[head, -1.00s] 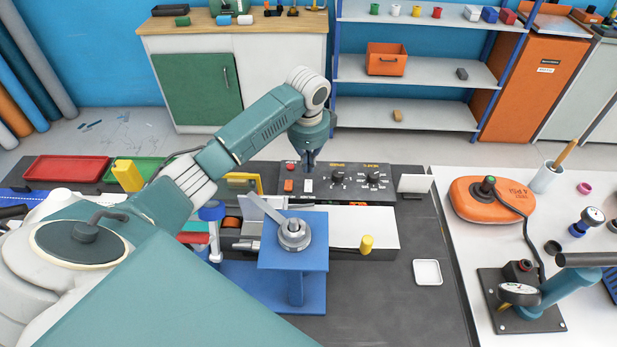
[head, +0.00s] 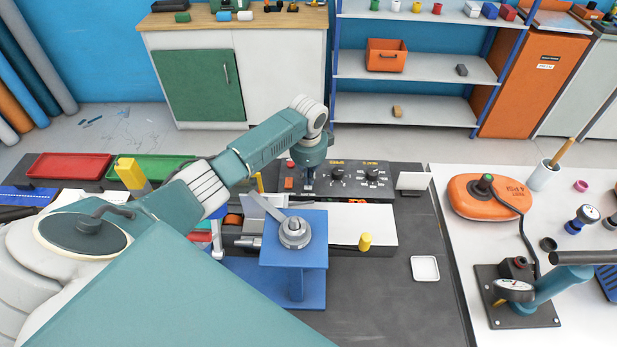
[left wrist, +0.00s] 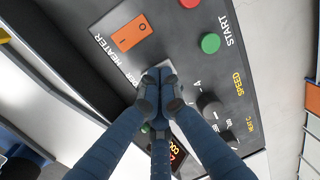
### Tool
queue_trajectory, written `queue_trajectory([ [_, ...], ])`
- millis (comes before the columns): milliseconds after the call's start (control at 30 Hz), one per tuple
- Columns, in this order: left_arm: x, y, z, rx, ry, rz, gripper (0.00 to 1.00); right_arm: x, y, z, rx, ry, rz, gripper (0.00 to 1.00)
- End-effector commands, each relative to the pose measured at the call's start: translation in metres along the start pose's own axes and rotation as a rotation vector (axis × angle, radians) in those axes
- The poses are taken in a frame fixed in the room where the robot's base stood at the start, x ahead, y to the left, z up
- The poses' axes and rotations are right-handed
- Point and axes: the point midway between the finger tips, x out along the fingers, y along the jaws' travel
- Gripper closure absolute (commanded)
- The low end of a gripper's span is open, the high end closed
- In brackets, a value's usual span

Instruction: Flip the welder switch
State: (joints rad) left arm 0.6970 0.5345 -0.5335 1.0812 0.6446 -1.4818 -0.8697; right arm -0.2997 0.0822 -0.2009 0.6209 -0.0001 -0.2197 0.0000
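The dark welder control panel (head: 350,178) stands behind the blue stand, with black knobs and an orange rocker switch (head: 290,183). In the left wrist view this orange switch (left wrist: 130,34), marked I and O, sits beside the word HEATER. A light switch plate (left wrist: 152,72) beside it is mostly hidden by my fingers, and its label is partly covered. My left gripper (head: 309,185) is over the panel, just right of the orange switch. Its fingertips (left wrist: 160,90) are together and look empty, at or just above the light plate; contact cannot be told. My right gripper is not in view.
A green START button (left wrist: 210,43) and black knobs (left wrist: 211,104) lie beside my fingers. A blue stand with a metal clamp (head: 294,234) is in front of the panel. A yellow-capped piece (head: 365,242) stands nearby. The dark tabletop at front right is mostly clear.

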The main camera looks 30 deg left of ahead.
Motion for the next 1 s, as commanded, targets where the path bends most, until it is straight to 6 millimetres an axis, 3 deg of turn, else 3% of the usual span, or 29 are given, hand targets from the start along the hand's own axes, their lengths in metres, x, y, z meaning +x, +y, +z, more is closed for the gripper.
queue_trajectory([
  [333, 0.013, -0.005, -0.001, -0.002, 0.002, 0.171, 1.00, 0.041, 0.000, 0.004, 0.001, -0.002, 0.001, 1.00],
  [1000, 0.012, -0.002, -0.001, 0.003, 0.000, 0.195, 1.00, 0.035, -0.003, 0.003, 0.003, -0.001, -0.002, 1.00],
])
